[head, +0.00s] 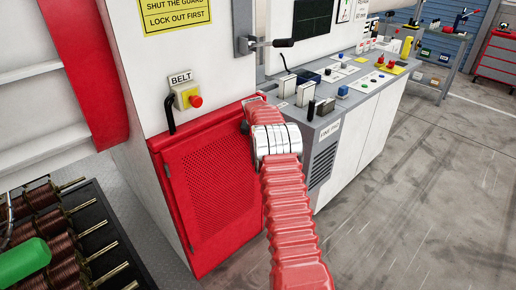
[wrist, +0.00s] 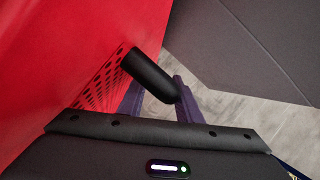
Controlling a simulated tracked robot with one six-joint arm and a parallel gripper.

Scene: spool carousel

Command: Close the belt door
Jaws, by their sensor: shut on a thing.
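The belt door (head: 208,185) is a red panel with a perforated mesh, low on the white machine under the BELT label. It looks about in line with the machine front; I cannot tell whether a gap remains at its right edge, which my arm partly covers. In the wrist view the red door (wrist: 75,50) fills the left side. A black rounded handle (wrist: 148,75) sticks out from it. My gripper (wrist: 158,98) has its dark purple fingers on either side of this handle, shut on it. In the head view my wrist hides the fingers and the handle.
A yellow box with a red button (head: 195,101) sits above the door beside a black lever (head: 171,115). A grey control console (head: 325,105) stands just right of my arm. A rack of copper spools (head: 75,225) is at lower left. The floor at right is clear.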

